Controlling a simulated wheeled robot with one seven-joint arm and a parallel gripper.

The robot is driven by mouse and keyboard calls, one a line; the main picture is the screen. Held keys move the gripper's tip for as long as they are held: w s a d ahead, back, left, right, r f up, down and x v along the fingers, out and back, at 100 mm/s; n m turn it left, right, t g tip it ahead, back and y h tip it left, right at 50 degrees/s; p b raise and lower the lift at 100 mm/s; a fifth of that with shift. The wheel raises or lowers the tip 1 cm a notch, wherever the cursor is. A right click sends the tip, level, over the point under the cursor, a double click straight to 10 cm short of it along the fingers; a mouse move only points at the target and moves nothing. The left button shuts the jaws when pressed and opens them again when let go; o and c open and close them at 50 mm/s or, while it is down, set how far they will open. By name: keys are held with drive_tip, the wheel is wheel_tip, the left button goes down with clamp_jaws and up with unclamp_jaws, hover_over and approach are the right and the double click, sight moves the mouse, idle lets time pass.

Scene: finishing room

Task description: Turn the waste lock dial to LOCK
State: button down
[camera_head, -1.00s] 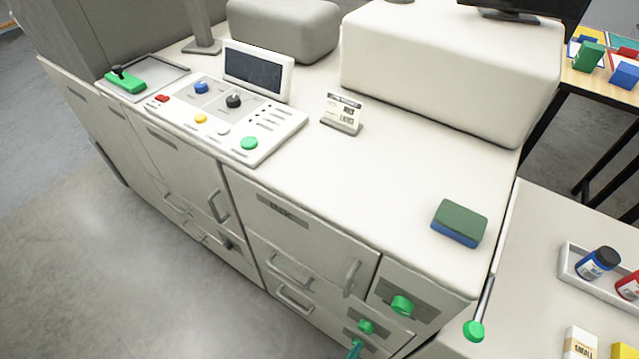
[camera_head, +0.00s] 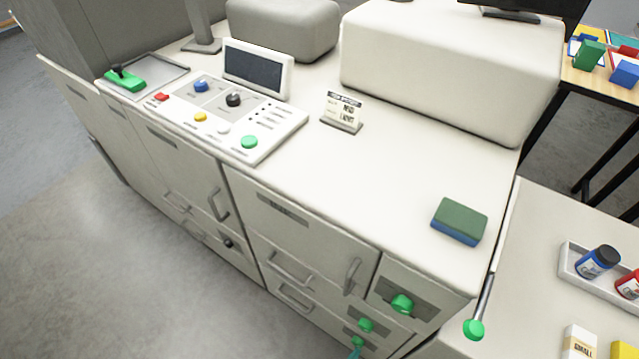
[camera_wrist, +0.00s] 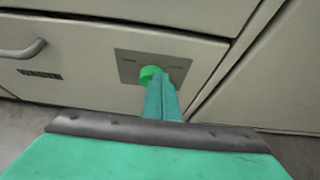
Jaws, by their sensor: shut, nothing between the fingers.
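The green dial (camera_wrist: 150,73) sits on a dark grey plate (camera_wrist: 128,62) on a drawer front in the wrist view. The drawer has a dark label to the left, too blurred to read surely. The dial also shows low in the head view (camera_head: 358,340). My gripper (camera_wrist: 161,82) has its teal fingers shut together with nothing between them. The fingertips are just in front of the dial and cover its lower right part. I cannot tell whether they touch it. The dial's marks are too small to read. In the head view my gripper (camera_head: 355,353) is at the bottom edge.
Two more green knobs (camera_head: 402,304) (camera_head: 366,325) are on the cabinet front above. A drawer handle (camera_wrist: 22,50) is left of the dial. A green-tipped lever (camera_head: 474,328) stands out at the right corner. A sponge (camera_head: 459,222) and a control panel (camera_head: 230,110) are on top.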

drive_tip(key=shift+s+a, duration=0.5)
drive_tip(key=shift+s, duration=0.25)
drive_tip(key=shift+s+a, duration=0.45)
drive_tip(key=shift+s, duration=0.3)
drive_tip(key=s+a+r+m+g+y, duration=0.2)
drive_tip(key=s+r+m+y, duration=0.1)
drive_tip(key=s+m, duration=0.45)
drive_tip(key=s+a+r+m+t+y, duration=0.1)
drive_tip(key=s+a+r+m+y, duration=0.3)
drive_tip(key=r+m, duration=0.4)
drive_tip(key=a+r+m+t, duration=0.2)
drive_tip(key=r+m, duration=0.5)
drive_tip(key=r, duration=1)
drive_tip(key=w+a+r+m+t, duration=0.1)
drive_tip(key=r+m+t, duration=0.3)
drive_tip(key=r, duration=1.3)
drive_tip(key=a+m, duration=0.1)
drive_tip(key=m, duration=0.1)
drive_tip(key=shift+w+r+m, duration=0.2)
drive_tip(key=shift+w+m, duration=0.05)
drive_tip(key=shift+m, duration=0.1)
drive_tip(key=shift+a, duration=0.1)
